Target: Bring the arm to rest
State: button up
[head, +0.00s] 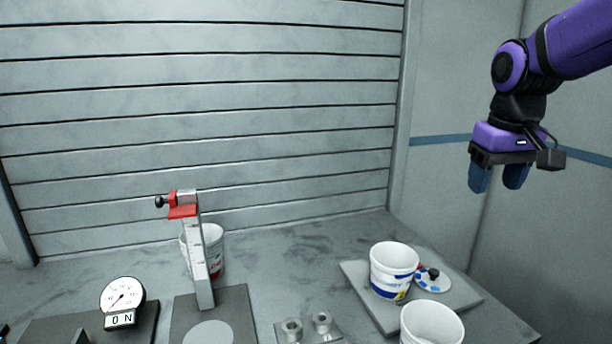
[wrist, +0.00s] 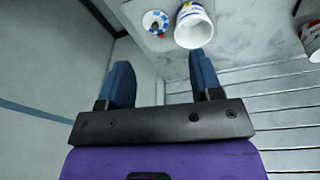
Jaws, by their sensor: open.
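My gripper (head: 498,178) hangs from my purple arm at the upper right of the head view, in the air above the right end of the table (head: 255,265). Its blue fingers point down. In the wrist view my gripper (wrist: 160,85) shows its two fingers spread apart with nothing between them. It touches nothing.
A white cup (head: 394,272) and a round disc with a black knob (head: 432,278) sit on a grey plate below my gripper. Another cup (head: 431,325) stands in front. A height gauge (head: 200,250), a dial (head: 122,296) and metal cylinders (head: 292,328) stand further left.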

jog(key=s+a+f+m+t, duration=0.1)
jog(key=s+t, duration=0.2)
jog(key=s, duration=1.4)
jog(key=shift+s+a+f+y, duration=0.15)
jog(key=shift+s+f+y, duration=0.1)
jog(key=shift+s+y, duration=0.1)
